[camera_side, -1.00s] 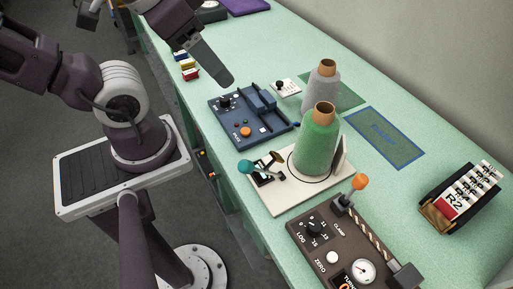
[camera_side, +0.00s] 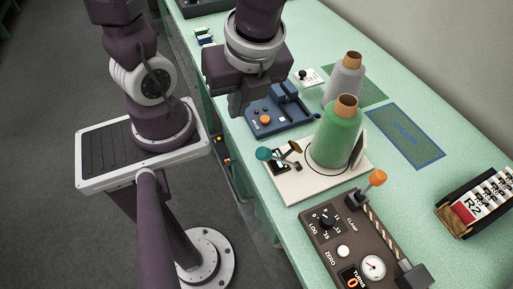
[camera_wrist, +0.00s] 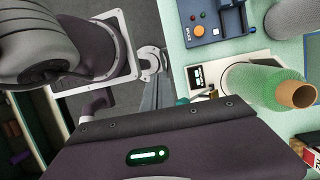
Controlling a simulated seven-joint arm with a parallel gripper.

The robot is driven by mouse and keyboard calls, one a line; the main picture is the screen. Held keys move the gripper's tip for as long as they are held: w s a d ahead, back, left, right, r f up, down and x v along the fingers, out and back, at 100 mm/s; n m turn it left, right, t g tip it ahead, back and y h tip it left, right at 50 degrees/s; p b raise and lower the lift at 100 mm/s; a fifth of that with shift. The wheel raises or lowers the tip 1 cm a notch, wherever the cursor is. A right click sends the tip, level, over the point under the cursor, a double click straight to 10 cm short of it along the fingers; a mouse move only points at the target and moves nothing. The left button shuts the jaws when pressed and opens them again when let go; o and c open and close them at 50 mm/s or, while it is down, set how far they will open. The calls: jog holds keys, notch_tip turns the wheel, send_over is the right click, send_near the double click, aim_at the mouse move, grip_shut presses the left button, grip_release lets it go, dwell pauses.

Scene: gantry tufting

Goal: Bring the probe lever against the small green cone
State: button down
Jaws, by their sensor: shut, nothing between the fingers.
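The green cone (camera_side: 338,135) with a brown top stands upright on a white plate (camera_side: 297,190). It also shows in the wrist view (camera_wrist: 255,84). The probe lever (camera_side: 278,153), with a teal knob and a brown disc end, sits on the plate just left of the cone. A gap shows between the disc and the cone. In the wrist view my gripper's dark body hides much of the lever; part of it shows at the body's upper edge (camera_wrist: 208,95). My gripper (camera_side: 238,108) is shut and empty, pointing down by the blue unit's left edge, above and behind the lever.
The blue unit (camera_side: 283,111) lies behind the plate, with a grey cone (camera_side: 345,80) to its right. A brown clamp box (camera_side: 348,245) with an orange-topped lever stands in front. A rack (camera_side: 478,205) is at right. Green table is clear around the blue-bordered mat (camera_side: 404,135).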

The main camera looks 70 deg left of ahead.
jog(key=s+d+r+m+g+h, duration=0.1)
jog(key=d+r+m+h, duration=0.15)
jog(key=m, duration=0.55)
jog(key=s+d+r+m+h, duration=0.15)
jog(key=d+m, duration=0.25)
jog(key=m, duration=0.4)
notch_tip(320, 180, down, 10)
jog(key=w, duration=0.2)
jog(key=shift+w+a, duration=0.2)
jog(key=shift+w, duration=0.1)
